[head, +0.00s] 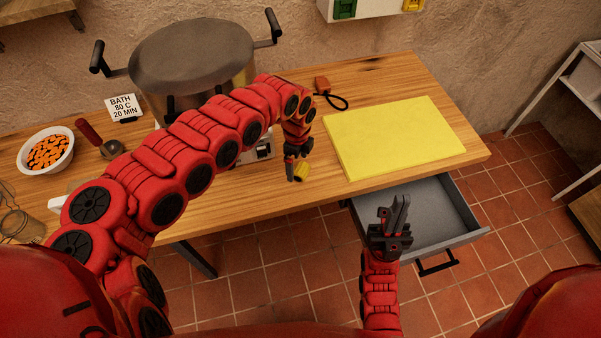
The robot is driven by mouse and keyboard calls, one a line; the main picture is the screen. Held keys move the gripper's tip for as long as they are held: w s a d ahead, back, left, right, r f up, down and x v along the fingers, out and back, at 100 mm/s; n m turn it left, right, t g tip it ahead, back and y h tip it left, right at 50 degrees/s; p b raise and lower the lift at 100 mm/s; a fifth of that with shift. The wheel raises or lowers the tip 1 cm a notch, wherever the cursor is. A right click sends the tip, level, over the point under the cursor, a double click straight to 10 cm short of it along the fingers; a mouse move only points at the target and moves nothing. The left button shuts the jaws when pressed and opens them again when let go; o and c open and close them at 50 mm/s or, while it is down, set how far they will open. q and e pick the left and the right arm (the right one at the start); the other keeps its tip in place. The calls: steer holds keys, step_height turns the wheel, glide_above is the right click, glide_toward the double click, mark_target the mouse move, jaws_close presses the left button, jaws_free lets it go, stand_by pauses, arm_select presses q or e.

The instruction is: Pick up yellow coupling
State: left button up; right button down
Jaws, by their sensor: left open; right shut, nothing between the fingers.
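The yellow coupling (303,169) is a small yellow piece on the wooden table, near its front edge and left of the yellow board. My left gripper (295,171) points down right at the coupling, with its fingers open. The fingers hide part of the coupling, and I cannot tell whether they touch it. My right gripper (399,207) is shut and empty, held in front of the table over the open drawer.
A yellow board (395,138) covers the table's right part. A large lidded pot (192,58), a bowl of orange pieces (68,142) and a sign (124,107) stand to the left. A red device with a black cord (322,85) lies behind. The grey drawer (440,222) stands open.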

mark_target(298, 167)
arm_select(q)
steer(key=shift+d+f+p, duration=0.15)
steer(key=shift+f+p, duration=0.2)
steer(key=shift+f, duration=0.05)
step_height(298, 167, down, 2)
steer(key=shift+w+f, duration=0.15)
steer(key=shift+f, duration=0.15)
jaws_close()
steer(key=shift+r, duration=0.15)
